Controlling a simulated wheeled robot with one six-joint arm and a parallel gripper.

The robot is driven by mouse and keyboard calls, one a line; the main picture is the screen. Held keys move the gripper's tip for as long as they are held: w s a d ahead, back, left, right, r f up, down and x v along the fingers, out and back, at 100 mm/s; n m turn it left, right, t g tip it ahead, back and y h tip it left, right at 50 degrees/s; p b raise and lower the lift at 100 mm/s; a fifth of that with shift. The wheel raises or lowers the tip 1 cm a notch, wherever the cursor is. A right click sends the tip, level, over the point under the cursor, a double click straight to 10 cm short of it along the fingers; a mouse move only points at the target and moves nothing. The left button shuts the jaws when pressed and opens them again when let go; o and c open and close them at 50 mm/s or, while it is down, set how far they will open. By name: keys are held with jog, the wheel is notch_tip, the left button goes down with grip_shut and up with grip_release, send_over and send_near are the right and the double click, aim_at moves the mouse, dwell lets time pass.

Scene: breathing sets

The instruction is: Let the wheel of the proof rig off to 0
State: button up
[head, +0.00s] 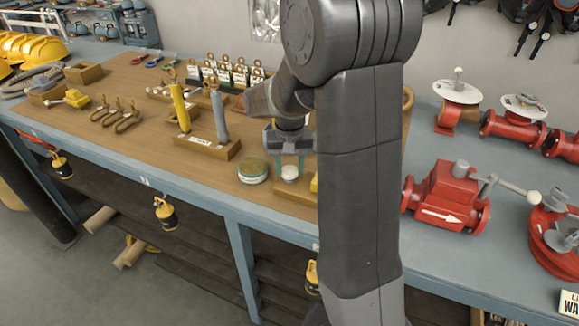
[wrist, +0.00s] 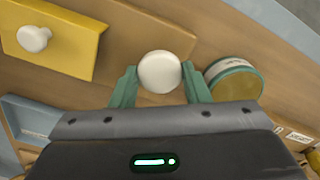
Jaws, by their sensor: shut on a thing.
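My gripper (wrist: 159,88) has its two green fingers either side of a round white knob (wrist: 160,71) and is shut on it. In the head view my gripper (head: 290,163) is low over the wooden board, with the white knob (head: 290,173) between its fingers. What the knob is fixed to is hidden. A yellow block (wrist: 80,28) with another white knob on it lies at the upper left in the wrist view. In the head view only a sliver of yellow shows beside my arm. I cannot make out a wheel's scale or its reading.
A round green-and-white tin (head: 252,172) stands close beside my gripper. A wooden stand (head: 215,147) holds a yellow and a grey cylinder to the left. A red valve (head: 447,195) with an arrow and other red fittings stand on the blue bench to the right.

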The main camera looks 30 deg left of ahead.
jog(key=n, duration=0.5)
jog(key=shift+n, duration=0.3)
jog(key=n, duration=0.4)
jog(key=shift+n+b, duration=0.3)
jog(key=n, duration=1)
jog(key=shift+r, duration=0.1)
jog(key=o, duration=1)
